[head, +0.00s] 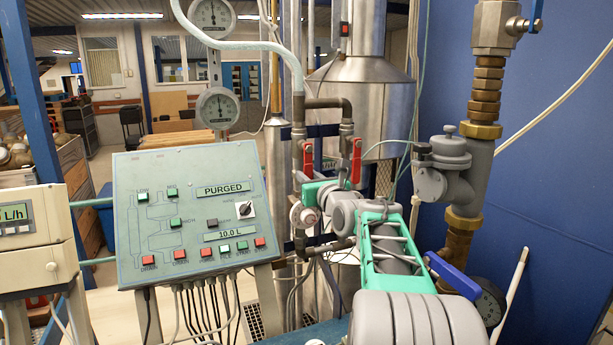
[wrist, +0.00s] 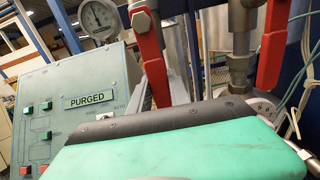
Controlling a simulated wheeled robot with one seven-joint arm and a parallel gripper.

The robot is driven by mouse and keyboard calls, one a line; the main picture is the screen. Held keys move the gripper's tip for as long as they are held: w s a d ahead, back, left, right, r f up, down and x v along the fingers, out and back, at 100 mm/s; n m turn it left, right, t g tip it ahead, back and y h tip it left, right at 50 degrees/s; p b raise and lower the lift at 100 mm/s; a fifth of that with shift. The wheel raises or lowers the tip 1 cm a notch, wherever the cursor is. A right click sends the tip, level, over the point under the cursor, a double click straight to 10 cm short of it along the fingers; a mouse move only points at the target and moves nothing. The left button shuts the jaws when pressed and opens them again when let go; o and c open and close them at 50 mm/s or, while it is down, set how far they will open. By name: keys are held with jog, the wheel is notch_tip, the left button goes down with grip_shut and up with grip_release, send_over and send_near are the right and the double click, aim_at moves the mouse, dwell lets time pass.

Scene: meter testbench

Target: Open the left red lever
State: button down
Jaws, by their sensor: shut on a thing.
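The left red lever (head: 308,157) hangs downward along its vertical pipe, left of a matching right red lever (head: 356,160). In the wrist view the left lever (wrist: 149,55) leans slightly and its lower end passes behind my gripper's dark edge. The right lever (wrist: 273,45) stands to its right. My gripper (head: 310,187) is at the lower end of the left lever and shut on it.
A control panel (head: 190,212) reading PURGED stands close on the left, with buttons and cables. Round dial gauges (head: 217,107) are behind it. A thick pipe with a grey valve (head: 450,165) and a blue-handled valve (head: 453,275) stand to the right. A steel tank (head: 362,90) is behind.

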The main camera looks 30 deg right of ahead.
jog(key=c, duration=1.2)
grip_release()
jog(key=s+a+b, duration=0.1)
jog(key=s+b, duration=0.1)
jog(key=s, duration=0.5)
jog(key=shift+s+a+b, duration=0.2)
jog(key=shift+s+b, duration=0.15)
jog(key=shift+s, duration=0.05)
